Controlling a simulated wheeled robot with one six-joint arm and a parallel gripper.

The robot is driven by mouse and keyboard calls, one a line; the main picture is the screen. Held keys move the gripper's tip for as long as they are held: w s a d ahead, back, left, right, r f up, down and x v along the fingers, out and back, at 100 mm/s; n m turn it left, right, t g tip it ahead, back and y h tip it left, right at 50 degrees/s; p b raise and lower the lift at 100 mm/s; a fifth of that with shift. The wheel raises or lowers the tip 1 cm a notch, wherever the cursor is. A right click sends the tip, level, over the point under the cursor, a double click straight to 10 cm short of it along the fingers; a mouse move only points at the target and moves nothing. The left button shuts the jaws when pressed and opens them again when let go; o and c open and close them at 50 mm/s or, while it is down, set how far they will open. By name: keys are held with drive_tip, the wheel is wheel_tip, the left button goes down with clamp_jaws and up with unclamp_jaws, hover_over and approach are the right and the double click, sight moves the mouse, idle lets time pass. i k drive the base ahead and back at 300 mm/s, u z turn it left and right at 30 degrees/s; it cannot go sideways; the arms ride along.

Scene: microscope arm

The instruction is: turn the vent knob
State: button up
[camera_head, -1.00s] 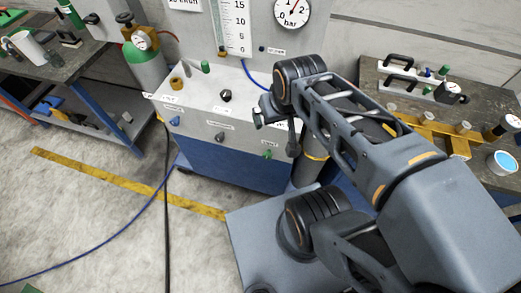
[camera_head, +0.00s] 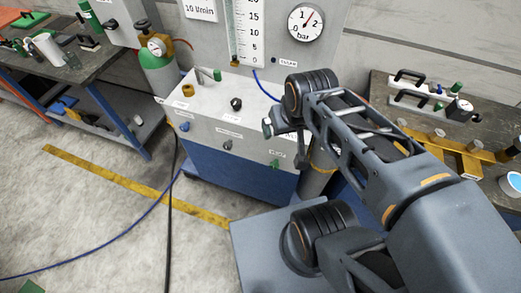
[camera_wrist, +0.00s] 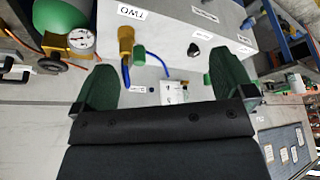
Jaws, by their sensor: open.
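The grey cabinet (camera_head: 205,110) has a blue front and several knobs. On its front panel are a blue knob (camera_head: 184,127), a dark grey knob (camera_head: 227,145) and a green knob (camera_head: 275,164). The small label above the green knob may read vent, but it is blurred. A black knob (camera_head: 236,104) and a green upright part (camera_head: 217,75) stand on top. My gripper (camera_head: 268,127) is by the cabinet's right end, above the front green knob and apart from it. In the wrist view its green fingers (camera_wrist: 165,80) are wide apart and hold nothing.
A pressure gauge (camera_head: 306,22) and flow scale stand behind the cabinet. A green cylinder (camera_head: 158,66) and a bench (camera_head: 75,70) are at left. A bench with yellow metal parts (camera_head: 459,152) is at right. A blue hose (camera_head: 100,245) crosses the floor.

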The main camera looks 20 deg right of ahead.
sight(275, 165)
drive_tip(key=z, duration=1.4)
drive_tip(key=k, duration=0.8)
drive_tip(key=u, duration=2.15)
